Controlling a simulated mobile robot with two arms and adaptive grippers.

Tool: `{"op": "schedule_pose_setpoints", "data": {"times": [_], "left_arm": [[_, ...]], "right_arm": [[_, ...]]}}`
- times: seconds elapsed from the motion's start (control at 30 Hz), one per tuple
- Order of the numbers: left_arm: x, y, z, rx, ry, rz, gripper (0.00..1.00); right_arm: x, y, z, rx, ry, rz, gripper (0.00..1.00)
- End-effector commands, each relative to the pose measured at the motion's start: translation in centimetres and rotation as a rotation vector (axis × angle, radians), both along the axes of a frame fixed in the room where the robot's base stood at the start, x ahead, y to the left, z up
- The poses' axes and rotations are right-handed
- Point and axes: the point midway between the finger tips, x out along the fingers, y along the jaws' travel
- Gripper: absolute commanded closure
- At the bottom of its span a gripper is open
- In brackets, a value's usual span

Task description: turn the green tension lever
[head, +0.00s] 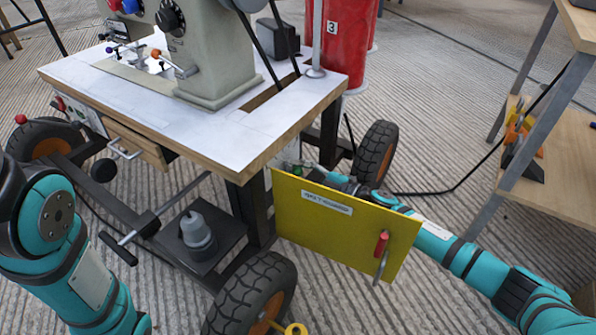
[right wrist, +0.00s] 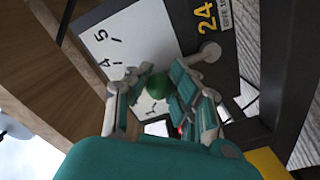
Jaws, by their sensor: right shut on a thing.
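The green tension lever shows its round green knob (right wrist: 158,86) in the right wrist view, in front of a white dial plate (right wrist: 150,42) with black numbers and marks. My right gripper (right wrist: 155,98) has its fingers on both sides of the knob and is shut on it. In the head view the right gripper (head: 312,173) reaches behind the yellow panel, under the table corner, with a bit of the green knob (head: 297,169) showing. The lever's shaft is hidden. My left arm comes in at the lower left; its gripper is out of view.
The yellow panel (head: 330,225) with a red-handled latch (head: 381,245) stands in front of my right forearm. The sewing machine table (head: 225,145) is above the gripper, on a wheeled frame. A red cylinder (head: 345,40) stands behind; a wooden shelf (head: 555,180) is at right.

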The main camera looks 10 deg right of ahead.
Motion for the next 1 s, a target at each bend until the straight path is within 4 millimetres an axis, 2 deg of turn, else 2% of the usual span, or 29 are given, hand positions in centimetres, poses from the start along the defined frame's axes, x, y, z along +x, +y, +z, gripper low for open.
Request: {"op": "schedule_pose_setpoints", "data": {"times": [0.27,0.37,0.5,0.67,1.0], "left_arm": [[0.0,0.0,0.2,0.000,0.001,0.000,0.60],[0.1,0.0,1.3,0.000,0.004,0.000,0.60],[0.1,0.0,4.0,-0.001,0.005,0.000,0.60],[0.1,0.0,5.9,0.000,0.002,0.001,0.60],[0.0,0.0,5.9,0.000,0.000,0.001,0.60]], "right_arm": [[-0.1,0.0,0.0,0.002,0.005,0.001,1.00],[-0.1,0.1,0.4,0.026,0.030,0.001,1.00],[0.1,0.0,0.7,0.104,0.107,0.000,1.00],[0.7,-0.7,0.1,0.205,0.208,0.000,1.00],[0.9,-1.0,-0.5,0.250,0.248,0.001,1.00]]}}
